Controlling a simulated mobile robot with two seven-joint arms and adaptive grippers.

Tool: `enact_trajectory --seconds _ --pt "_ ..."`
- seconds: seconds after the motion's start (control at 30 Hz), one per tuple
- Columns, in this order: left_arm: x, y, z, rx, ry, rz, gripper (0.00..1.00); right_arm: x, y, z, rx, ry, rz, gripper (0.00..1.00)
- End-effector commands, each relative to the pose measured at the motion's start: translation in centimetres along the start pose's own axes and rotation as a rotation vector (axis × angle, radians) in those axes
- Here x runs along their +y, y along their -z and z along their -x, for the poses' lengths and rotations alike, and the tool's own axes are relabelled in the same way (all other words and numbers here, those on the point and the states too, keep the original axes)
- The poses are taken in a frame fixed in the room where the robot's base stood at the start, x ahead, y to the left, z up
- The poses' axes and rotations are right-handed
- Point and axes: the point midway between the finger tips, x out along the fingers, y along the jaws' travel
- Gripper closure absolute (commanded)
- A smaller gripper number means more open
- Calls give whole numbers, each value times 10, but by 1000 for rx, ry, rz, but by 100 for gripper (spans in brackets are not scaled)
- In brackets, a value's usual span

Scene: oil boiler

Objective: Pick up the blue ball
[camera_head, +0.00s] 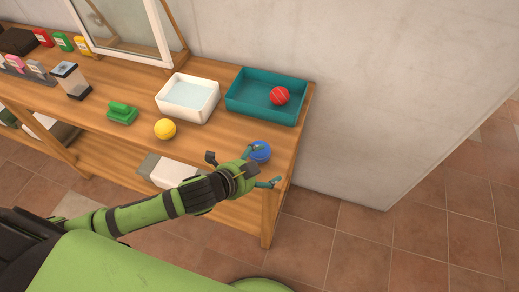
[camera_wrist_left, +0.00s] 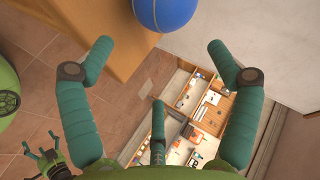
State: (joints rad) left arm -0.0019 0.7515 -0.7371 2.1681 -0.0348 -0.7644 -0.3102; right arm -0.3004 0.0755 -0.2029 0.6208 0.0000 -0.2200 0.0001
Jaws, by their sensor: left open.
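The blue ball (camera_head: 262,152) sits near the front right of the wooden table, partly hidden by my left gripper. It also shows at the top edge of the left wrist view (camera_wrist_left: 166,12), cut off by the frame. My left gripper (camera_head: 266,167) is open at the table's front edge beside the ball. In the left wrist view my left gripper (camera_wrist_left: 158,55) has its fingers spread with nothing between them, and the ball lies beyond the fingertips. A small green part with prongs at the lower left of that view may be my right gripper (camera_wrist_left: 46,160).
A yellow ball (camera_head: 165,129), a green object (camera_head: 122,114) and a white container (camera_head: 211,107) stand left of the blue ball. Behind it, a teal tray (camera_head: 246,107) holds a red ball (camera_head: 279,96). A wall (camera_head: 390,90) rises behind the table.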

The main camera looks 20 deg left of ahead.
Motion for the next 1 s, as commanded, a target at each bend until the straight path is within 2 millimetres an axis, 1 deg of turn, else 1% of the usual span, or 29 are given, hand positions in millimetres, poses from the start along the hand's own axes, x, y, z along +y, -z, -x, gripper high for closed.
enact_trajectory --seconds 0.03,0.1,0.2,0.33,0.4,0.47,0.57,0.77,0.9,1.0 --pt "-8 -4 1 34 6 -120 11 -4 1 2 2 5 -3 13" --pt "-15 -12 2 85 6 -284 11 -6 2 2 3 8 -4 13" --pt "-21 -31 9 139 -5 -477 11 -3 1 3 2 3 -3 13" --pt "-25 -54 20 176 -23 -627 11 4 0 4 0 -5 -3 13" --pt "-26 -62 24 185 -30 -666 11 5 0 4 0 -7 -4 13" --pt "-27 -64 24 192 -32 -683 11 5 0 5 0 -7 -4 13" --pt "-27 -62 17 195 -32 -688 11 5 0 9 0 -7 -4 13" --pt "-30 -58 -2 195 -32 -685 11 5 1 19 -1 -7 -3 13" --pt "-34 -53 -21 195 -32 -685 11 5 2 29 -1 -6 -2 13" --pt "-31 -52 -34 194 -33 -684 11 5 2 29 -1 -6 -1 13"
